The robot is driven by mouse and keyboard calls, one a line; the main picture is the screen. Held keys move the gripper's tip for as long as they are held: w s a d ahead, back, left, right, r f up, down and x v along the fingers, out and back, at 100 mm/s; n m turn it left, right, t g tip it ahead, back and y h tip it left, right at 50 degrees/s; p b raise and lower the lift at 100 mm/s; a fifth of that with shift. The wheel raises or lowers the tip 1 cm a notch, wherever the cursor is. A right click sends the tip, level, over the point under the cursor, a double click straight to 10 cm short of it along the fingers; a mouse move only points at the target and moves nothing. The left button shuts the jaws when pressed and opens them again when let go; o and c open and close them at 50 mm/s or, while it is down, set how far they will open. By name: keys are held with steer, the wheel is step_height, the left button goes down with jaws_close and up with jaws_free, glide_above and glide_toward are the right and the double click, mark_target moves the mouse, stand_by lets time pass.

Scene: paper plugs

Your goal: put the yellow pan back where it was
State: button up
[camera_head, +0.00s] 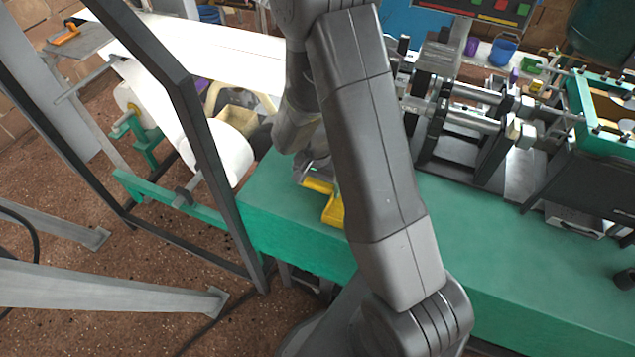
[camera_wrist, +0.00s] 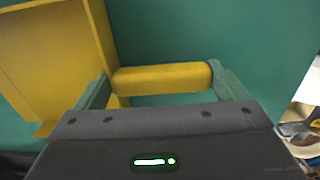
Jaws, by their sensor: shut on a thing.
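The yellow pan (camera_head: 333,211) is on or just above the green table (camera_head: 285,208), left of the middle in the head view, partly hidden by my arm. In the wrist view the pan (camera_wrist: 60,60) fills the upper left, and its yellow handle (camera_wrist: 162,78) runs across between my fingers. My gripper (camera_wrist: 160,88) is shut on the handle, one finger at each end of the grip. In the head view my gripper (camera_head: 316,172) shows only in part beside the pan. I cannot tell whether the pan touches the table.
A machine with metal rollers (camera_head: 475,108) stands at the right rear of the table. A large white paper roll (camera_head: 222,155) and a dark frame post (camera_head: 215,150) are to the left.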

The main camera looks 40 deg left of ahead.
steer(key=o, duration=0.7)
steer(key=shift+c, duration=0.2)
steer(key=shift+r, duration=0.1)
step_height(320, 180, up, 12)
step_height(320, 180, down, 13)
steer(key=shift+r, duration=0.1)
steer(key=shift+a+r, duration=0.1)
steer(key=shift+r, duration=0.95)
steer(key=shift+f, duration=0.1)
